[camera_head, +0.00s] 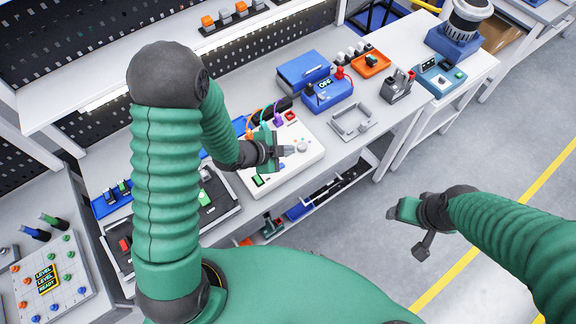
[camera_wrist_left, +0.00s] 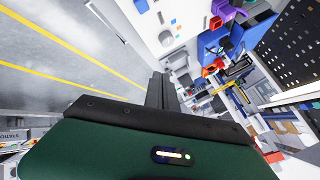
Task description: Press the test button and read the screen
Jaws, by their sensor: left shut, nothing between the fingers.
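A white test panel (camera_head: 310,158) lies on the bench. It has a small lit green screen (camera_head: 258,181), too small to read, a red switch (camera_head: 291,116), and a round grey button (camera_head: 302,146). My left gripper (camera_head: 287,150) is shut and empty over the panel, its tips close to the grey button. I cannot tell whether they touch. In the left wrist view its dark fingers (camera_wrist_left: 158,90) point toward the white panel (camera_wrist_left: 150,20). My right gripper (camera_head: 397,212) hangs over the floor, away from the bench; its finger opening is unclear.
Coloured cables (camera_head: 265,112) plug into the panel's back edge. A blue device with a lit display (camera_head: 327,92), a grey frame (camera_head: 353,122) and an orange tray (camera_head: 370,63) stand behind. The floor at right is clear.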

